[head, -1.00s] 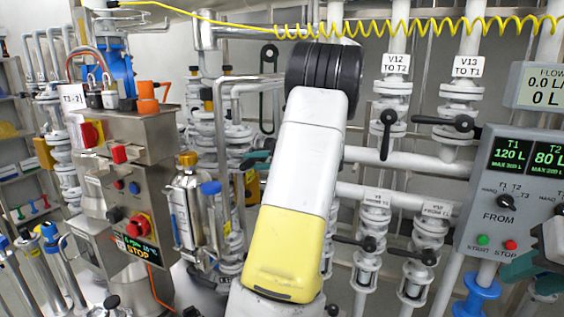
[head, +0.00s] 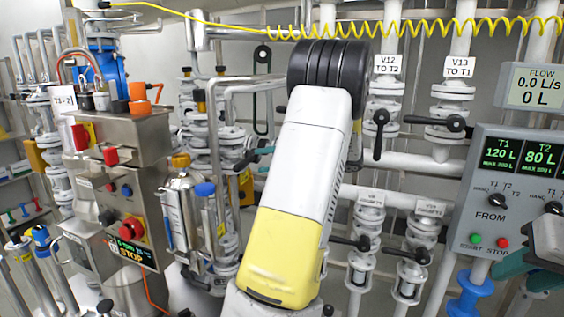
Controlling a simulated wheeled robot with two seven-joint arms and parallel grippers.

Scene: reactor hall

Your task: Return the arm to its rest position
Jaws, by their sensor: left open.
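My arm stands upright in the middle of the head view, with a white and yellow link and a black ribbed joint at its top. My left gripper (head: 254,158) shows only in small part, as dark and teal finger tips to the left of this link. The link hides the rest of it. The tips are open, and I see nothing between them.
A steel control box (head: 130,205) with knobs and a red button stands at left. A steel canister (head: 182,215) stands beside it. White pipes with black-handled valves (head: 381,135) fill the back. A yellow coiled hose (head: 420,30) hangs across the top.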

